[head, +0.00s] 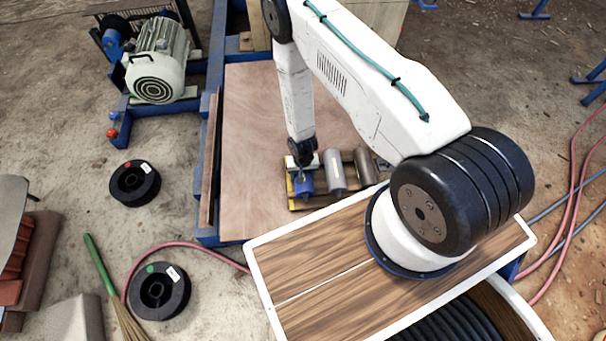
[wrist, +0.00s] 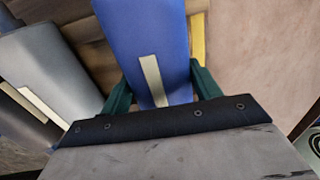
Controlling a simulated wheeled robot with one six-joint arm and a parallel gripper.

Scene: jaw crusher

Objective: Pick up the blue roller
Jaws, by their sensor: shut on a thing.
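The blue roller (head: 303,187) is at the left end of a row of rollers on a small wooden rack (head: 350,193). My gripper (head: 302,173) is over it from above, and the arm hides part of it. In the wrist view, the blue roller (wrist: 148,45) with a pale strip lies between the two green fingers of my gripper (wrist: 158,88), which are shut on it. I cannot tell whether the roller is lifted clear of the rack.
A grey roller (head: 334,171) stands close to the right of the blue one, with a brownish roller (head: 365,166) beyond it. The rack sits on a wooden tabletop (head: 252,130) with bare room to the left. A motor (head: 158,65) stands further left.

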